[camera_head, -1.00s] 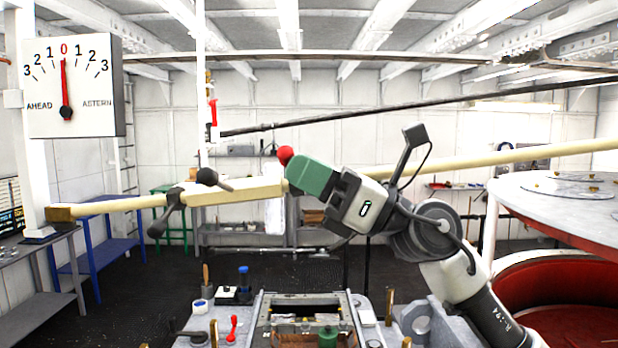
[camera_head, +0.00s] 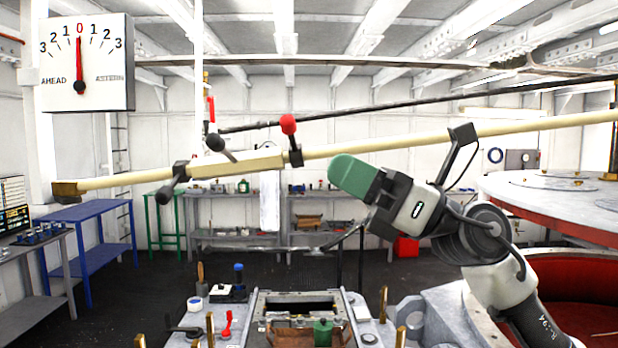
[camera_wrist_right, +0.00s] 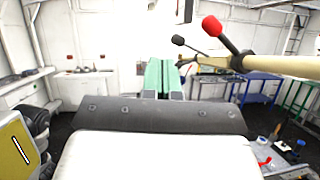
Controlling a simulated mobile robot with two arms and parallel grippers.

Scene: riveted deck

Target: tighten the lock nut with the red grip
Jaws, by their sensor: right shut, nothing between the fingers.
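The red grip (camera_head: 288,124) is a red knob on a short dark lever, pointing up from a dark collar (camera_head: 296,157) on a long cream rod (camera_head: 420,140). I take the collar to be the lock nut. My right gripper (camera_head: 336,170), with green fingers, is shut and empty. In the head view it appears below the rod, to the right of the red grip and apart from it. In the right wrist view the red grip (camera_wrist_right: 212,26) shows above and right of the green fingertips (camera_wrist_right: 165,65). My left gripper is not in view.
Two black-knobbed levers (camera_head: 215,142) stick out of the rod's thicker sleeve (camera_head: 238,163) on the left. A dial (camera_head: 85,62) reads zero. A bench with tools (camera_head: 250,330) stands below, and a round red-edged platform (camera_head: 560,205) is on the right.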

